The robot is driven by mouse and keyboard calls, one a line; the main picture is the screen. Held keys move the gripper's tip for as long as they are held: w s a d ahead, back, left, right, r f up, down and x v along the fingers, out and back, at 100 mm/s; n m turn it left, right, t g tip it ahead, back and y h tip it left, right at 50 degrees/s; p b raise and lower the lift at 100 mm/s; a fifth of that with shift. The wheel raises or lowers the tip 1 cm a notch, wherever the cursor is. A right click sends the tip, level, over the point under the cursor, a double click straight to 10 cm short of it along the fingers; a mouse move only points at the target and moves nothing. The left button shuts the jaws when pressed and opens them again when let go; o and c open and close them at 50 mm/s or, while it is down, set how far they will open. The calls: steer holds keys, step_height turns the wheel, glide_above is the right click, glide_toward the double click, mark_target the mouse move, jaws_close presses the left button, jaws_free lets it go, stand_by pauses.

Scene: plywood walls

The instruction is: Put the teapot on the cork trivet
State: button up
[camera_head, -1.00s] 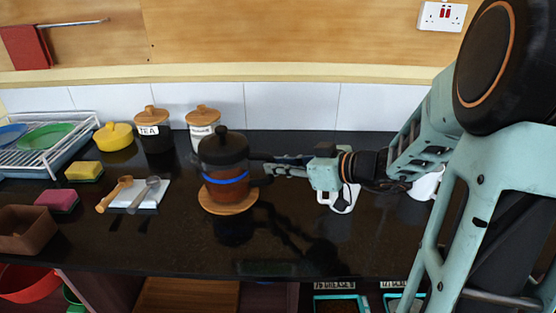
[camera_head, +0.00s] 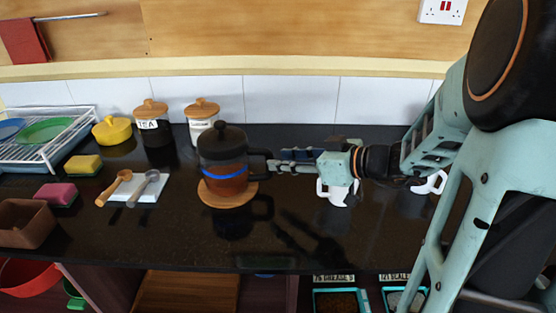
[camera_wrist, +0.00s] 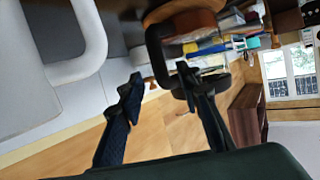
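The teapot (camera_head: 222,168), dark with a black lid, a brown lower part and a blue band, stands upright on the round cork trivet (camera_head: 228,201) in the head view. Its black handle (camera_head: 258,166) points right, toward my gripper (camera_head: 274,162). In the wrist view, which looks upside down, my gripper (camera_wrist: 158,84) is open, its two dark fingers apart with nothing held between them. The handle (camera_wrist: 155,52) shows just beyond the fingertips, and the trivet (camera_wrist: 190,6) is at the top edge.
A white mug (camera_head: 337,194) stands below my wrist, close in the wrist view (camera_wrist: 75,70). Another white cup (camera_head: 430,184) is farther right. Tea canister (camera_head: 153,128), white canister (camera_head: 201,118) and yellow pot (camera_head: 112,132) stand behind left. The counter's front middle is clear.

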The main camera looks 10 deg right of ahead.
steer(key=v, duration=0.9)
steer(key=shift+d, duration=0.2)
steer(key=shift+s+a, duration=0.1)
